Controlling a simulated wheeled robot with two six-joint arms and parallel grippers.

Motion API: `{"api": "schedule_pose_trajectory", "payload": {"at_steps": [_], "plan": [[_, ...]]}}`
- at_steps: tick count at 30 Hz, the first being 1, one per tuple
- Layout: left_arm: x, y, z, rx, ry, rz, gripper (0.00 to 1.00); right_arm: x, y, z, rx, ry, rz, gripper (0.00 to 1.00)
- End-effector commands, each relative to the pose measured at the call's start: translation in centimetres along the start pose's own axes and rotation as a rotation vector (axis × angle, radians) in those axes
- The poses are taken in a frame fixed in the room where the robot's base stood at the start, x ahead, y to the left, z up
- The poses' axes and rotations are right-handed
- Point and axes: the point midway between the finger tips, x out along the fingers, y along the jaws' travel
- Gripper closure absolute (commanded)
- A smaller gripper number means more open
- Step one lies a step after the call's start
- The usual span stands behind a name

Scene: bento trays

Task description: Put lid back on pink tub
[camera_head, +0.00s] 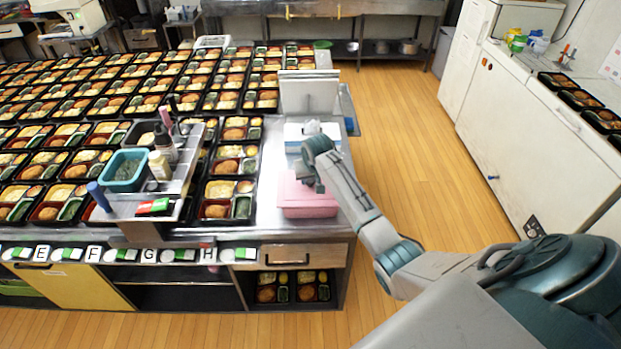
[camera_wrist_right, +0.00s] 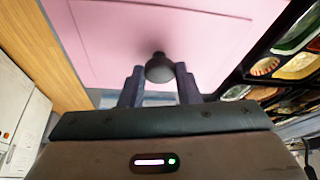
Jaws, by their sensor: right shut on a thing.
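The pink tub (camera_head: 310,211) stands on the steel table near its front right corner. A flat pink lid (camera_wrist_right: 120,35) with a dark round knob (camera_wrist_right: 159,68) fills the upper part of the right wrist view. My right gripper (camera_head: 317,187) is over the pink tub in the head view. In the right wrist view its two fingers (camera_wrist_right: 160,78) are shut on the lid's knob. The lid appears at or just above the tub's top; I cannot tell whether they touch. My left gripper is not in view.
Many filled bento trays (camera_head: 217,211) cover the table to the left. A raised shelf (camera_head: 172,187) there holds a teal bin (camera_head: 124,171) and bottles. A white tissue box (camera_head: 297,138) stands behind the tub. Wooden floor (camera_head: 420,150) lies clear to the right.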

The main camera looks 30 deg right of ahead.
Motion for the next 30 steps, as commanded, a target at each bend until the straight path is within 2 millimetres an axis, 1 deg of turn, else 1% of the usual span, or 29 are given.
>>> {"api": "schedule_pose_trajectory", "payload": {"at_steps": [12,13,16,17,22,23,24,26,30], "plan": [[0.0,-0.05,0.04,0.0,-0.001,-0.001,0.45,0.11,-0.01,0.05,0.0,0.0,0.0,0.93],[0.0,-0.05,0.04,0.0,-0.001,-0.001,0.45,0.11,-0.01,0.05,0.0,0.0,0.0,0.67],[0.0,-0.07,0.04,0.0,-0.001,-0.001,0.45,0.11,-0.01,0.05,0.0,0.0,0.0,0.47],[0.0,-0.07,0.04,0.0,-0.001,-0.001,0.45,0.11,-0.01,0.05,0.0,0.0,0.0,0.45],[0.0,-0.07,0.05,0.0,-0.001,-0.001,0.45,0.11,-0.01,0.05,0.0,0.0,0.0,0.45],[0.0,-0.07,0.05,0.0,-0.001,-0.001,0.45,0.12,-0.01,0.06,0.0,0.0,0.0,0.43],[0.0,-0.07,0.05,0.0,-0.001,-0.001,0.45,0.12,-0.01,0.06,0.0,0.0,0.0,0.35],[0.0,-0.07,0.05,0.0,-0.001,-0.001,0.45,0.12,-0.01,0.06,0.0,0.0,0.0,0.24],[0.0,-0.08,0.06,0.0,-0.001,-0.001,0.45,0.12,0.0,0.06,0.0,0.0,0.0,0.23]]}}
